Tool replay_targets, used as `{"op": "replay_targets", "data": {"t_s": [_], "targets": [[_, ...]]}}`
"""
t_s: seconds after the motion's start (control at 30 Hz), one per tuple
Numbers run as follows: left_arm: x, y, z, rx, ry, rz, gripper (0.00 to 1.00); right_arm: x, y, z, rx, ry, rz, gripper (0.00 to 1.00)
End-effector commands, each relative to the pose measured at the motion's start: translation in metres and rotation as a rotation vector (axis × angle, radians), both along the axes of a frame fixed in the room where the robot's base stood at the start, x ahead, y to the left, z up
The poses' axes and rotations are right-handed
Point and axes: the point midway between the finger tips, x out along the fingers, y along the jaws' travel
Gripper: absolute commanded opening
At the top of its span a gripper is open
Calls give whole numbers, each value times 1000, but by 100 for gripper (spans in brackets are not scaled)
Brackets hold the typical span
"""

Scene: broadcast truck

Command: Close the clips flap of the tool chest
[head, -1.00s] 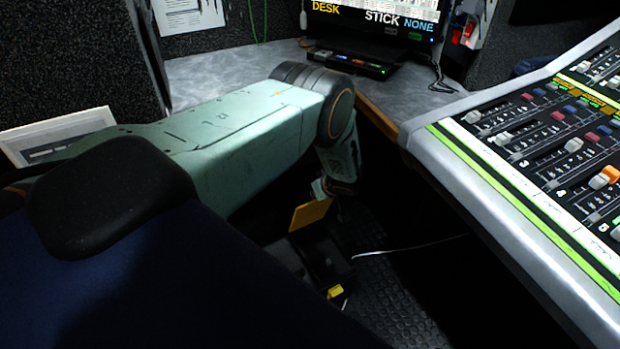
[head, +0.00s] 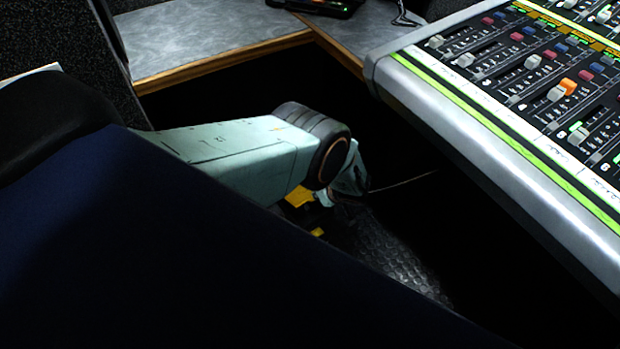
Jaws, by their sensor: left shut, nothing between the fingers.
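The tool chest (head: 305,214) is a small dark box low on the floor, mostly hidden behind my left arm and the dark blue surface in front. A yellow panel (head: 298,197), which looks like a flap of the chest, shows just under my forearm. A second, smaller yellow piece (head: 317,232) shows nearer to me. I cannot tell which is the clips flap or how far it stands open. My left gripper (head: 324,193) is shut and empty, beside the yellow panel on its right. Its fingertips are largely hidden, so contact cannot be told. My right gripper is not in view.
A mixing console (head: 500,130) with a silver edge fills the right side. A grey desk (head: 200,45) with a wooden edge stands at the back. Dark textured floor (head: 390,255) shows between chest and console. A thin pale cable (head: 405,182) runs behind my wrist.

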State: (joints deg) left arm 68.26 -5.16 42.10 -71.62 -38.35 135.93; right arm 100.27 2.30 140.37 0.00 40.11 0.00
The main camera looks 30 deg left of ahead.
Motion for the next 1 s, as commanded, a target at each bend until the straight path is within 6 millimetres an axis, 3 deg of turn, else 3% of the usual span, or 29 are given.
{"op": "replay_targets", "data": {"t_s": [0.03, 0.1, 0.4, 1.0], "targets": [[-3, -5, -14, -1, 1, -1, 0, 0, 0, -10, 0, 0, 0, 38], [-5, -10, -24, -1, 1, -1, 0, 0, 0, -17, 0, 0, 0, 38], [-12, -23, -54, 0, -1, 1, 0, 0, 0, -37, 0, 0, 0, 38], [-12, -26, -63, 0, 0, 0, 0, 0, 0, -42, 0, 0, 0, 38]]}}
